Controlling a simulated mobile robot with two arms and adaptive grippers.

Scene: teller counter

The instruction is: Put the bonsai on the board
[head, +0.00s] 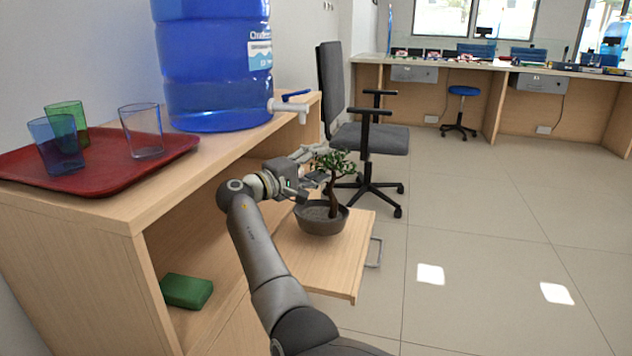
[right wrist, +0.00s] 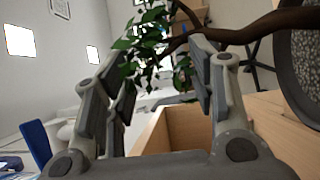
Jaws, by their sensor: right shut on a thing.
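The bonsai (head: 321,220) is a small green tree with a brown trunk in a round dark pot. It stands upright at the wooden board (head: 345,278), a light flap sticking out from the cabinet's side. The pot's base shows against the board's surface; I cannot tell if it touches. My right gripper (head: 312,180) reaches in beside the crown, shut on the bonsai. In the right wrist view its fingers (right wrist: 160,95) stand on both sides of the leaves (right wrist: 147,40), with the trunk (right wrist: 250,30) crossing at the upper right. My left gripper is not in view.
On the cabinet top (head: 120,205) are a red tray (head: 95,185) with several glasses and a large blue water jug (head: 215,75) with a tap. A green block (head: 187,291) lies on the shelf inside. An office chair (head: 370,140) stands behind the board. The floor to the right is clear.

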